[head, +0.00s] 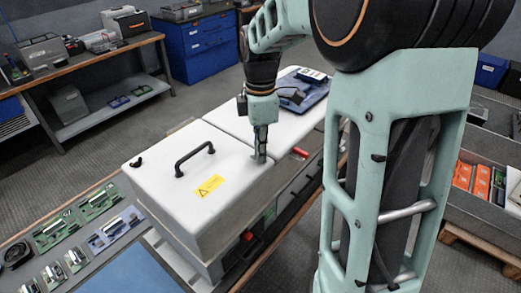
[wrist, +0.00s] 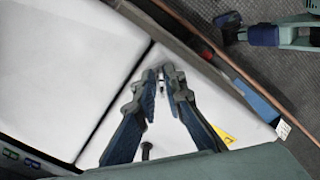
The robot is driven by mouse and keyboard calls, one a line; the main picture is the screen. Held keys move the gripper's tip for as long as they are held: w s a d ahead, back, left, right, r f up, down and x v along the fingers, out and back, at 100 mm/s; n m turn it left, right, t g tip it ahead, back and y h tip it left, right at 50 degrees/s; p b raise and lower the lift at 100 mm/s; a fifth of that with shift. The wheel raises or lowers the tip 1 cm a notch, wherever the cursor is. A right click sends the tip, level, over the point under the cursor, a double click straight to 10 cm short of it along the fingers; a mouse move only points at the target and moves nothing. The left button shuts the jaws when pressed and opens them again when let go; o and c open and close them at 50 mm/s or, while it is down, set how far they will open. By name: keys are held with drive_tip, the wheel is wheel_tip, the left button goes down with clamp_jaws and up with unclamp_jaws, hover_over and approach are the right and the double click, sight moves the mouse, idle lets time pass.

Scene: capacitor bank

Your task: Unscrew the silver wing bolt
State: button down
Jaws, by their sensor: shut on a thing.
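My gripper (head: 260,156) points down at the far right end of the white lid (head: 185,155), close to the seam with the neighbouring white cover. In the wrist view my gripper's fingertips (wrist: 161,72) are closed together just above the lid. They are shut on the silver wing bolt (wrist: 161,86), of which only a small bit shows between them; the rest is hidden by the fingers. A dark wing bolt (head: 138,162) stands at the left end of the same lid.
A black handle (head: 194,158) rises from the lid beside my gripper, with a yellow warning label (head: 209,187) near it. A blue tray (head: 302,92) lies on the neighbouring cover. A bench with circuit boards (head: 62,232) runs along the left front.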

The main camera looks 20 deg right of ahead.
drive_tip(key=shift+s+f, duration=0.15)
drive_tip(key=c, duration=2)
unclamp_jaws()
drive_tip(key=shift+c, duration=0.2)
drive_tip(key=shift+r, duration=0.2)
drive_tip(key=shift+r, duration=0.25)
wheel_tip(320, 180, up, 11)
drive_tip(key=shift+r, duration=0.2)
drive_tip(key=shift+c, duration=0.2)
